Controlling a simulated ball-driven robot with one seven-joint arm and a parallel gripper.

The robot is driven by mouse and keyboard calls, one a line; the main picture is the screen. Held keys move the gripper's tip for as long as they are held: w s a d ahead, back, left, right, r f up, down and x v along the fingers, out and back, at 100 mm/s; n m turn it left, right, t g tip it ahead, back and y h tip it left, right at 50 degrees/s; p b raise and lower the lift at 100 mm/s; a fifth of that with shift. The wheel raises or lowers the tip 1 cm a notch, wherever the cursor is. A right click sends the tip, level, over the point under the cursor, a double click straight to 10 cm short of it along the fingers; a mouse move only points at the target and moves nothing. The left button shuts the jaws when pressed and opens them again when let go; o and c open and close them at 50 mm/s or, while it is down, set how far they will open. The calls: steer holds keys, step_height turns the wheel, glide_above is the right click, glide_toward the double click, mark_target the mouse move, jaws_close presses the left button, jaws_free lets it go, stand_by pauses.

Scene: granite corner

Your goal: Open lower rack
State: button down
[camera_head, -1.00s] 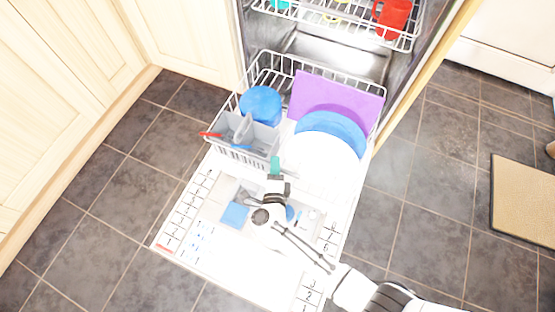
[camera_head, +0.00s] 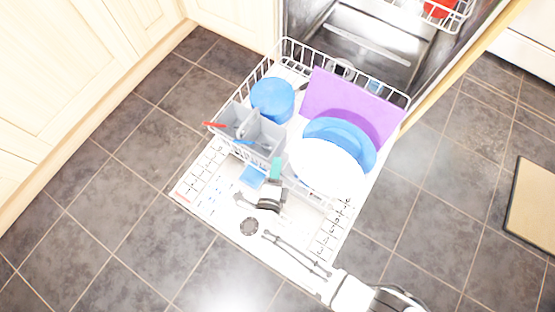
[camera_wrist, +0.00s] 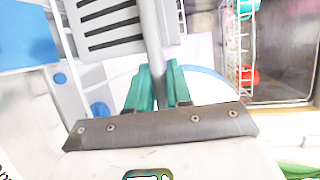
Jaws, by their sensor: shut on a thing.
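The lower rack (camera_head: 252,87) is a white wire basket out over the lowered dishwasher door (camera_head: 205,190). It holds a grey cutlery basket (camera_head: 262,135), a blue round dish (camera_head: 272,98), a purple board (camera_head: 345,108), a blue plate (camera_head: 350,135) and a white plate (camera_head: 328,165). My gripper (camera_head: 277,168) is at the rack's front, beside the cutlery basket. In the wrist view, its green fingers (camera_wrist: 158,88) are shut on a grey upright edge of the cutlery basket (camera_wrist: 110,22). The exact contact is partly hidden.
The upper rack (camera_head: 452,20) with a red cup (camera_head: 440,8) shows at top right. Wooden cabinets (camera_head: 70,90) stand at left. The tiled floor (camera_head: 130,220) is clear around the door. A beige mat (camera_head: 530,210) lies at right.

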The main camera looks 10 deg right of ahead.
steer(key=shift+f, duration=0.1)
steer(key=c, duration=1.1)
jaws_free()
steer(key=p+v, duration=0.2)
steer(key=v, duration=0.8)
steer(key=shift+s+a, duration=0.2)
steer(key=shift+s, duration=0.15)
